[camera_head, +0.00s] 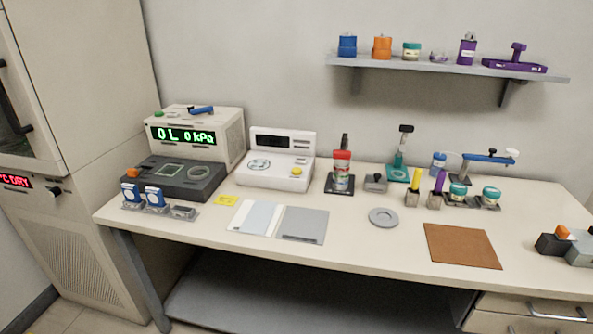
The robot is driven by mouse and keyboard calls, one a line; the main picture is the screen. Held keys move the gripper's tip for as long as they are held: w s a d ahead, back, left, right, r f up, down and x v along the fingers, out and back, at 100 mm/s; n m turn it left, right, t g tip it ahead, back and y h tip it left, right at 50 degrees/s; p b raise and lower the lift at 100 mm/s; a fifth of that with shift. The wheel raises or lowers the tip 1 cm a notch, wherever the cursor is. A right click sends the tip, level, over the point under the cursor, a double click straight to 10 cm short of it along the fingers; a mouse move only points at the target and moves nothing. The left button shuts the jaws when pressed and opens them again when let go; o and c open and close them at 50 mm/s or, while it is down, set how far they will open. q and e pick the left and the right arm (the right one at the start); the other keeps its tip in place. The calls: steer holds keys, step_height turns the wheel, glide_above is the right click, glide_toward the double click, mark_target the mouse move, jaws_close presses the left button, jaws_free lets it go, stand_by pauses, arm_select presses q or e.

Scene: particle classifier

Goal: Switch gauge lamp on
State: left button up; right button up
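A beige gauge box (202,138) stands at the back left of the bench. Its dark display (184,136) shows lit green characters that look like "0L 0 kPa". A small green knob or button (159,114) and a blue lever (202,110) are on its top. No part is clearly marked as the gauge lamp or its switch; I cannot tell which it is. A black unit (200,182) with an orange knob (133,173) sits in front of the gauge box. Neither of my grippers is in view.
A white instrument (276,160) with a yellow button stands right of the gauge box. Several small tools and jars line the bench's back. A brown mat (461,247) lies at right. A shelf (447,68) hangs above. A tall cabinet (75,130) stands left. The bench's front (360,253) is mostly clear.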

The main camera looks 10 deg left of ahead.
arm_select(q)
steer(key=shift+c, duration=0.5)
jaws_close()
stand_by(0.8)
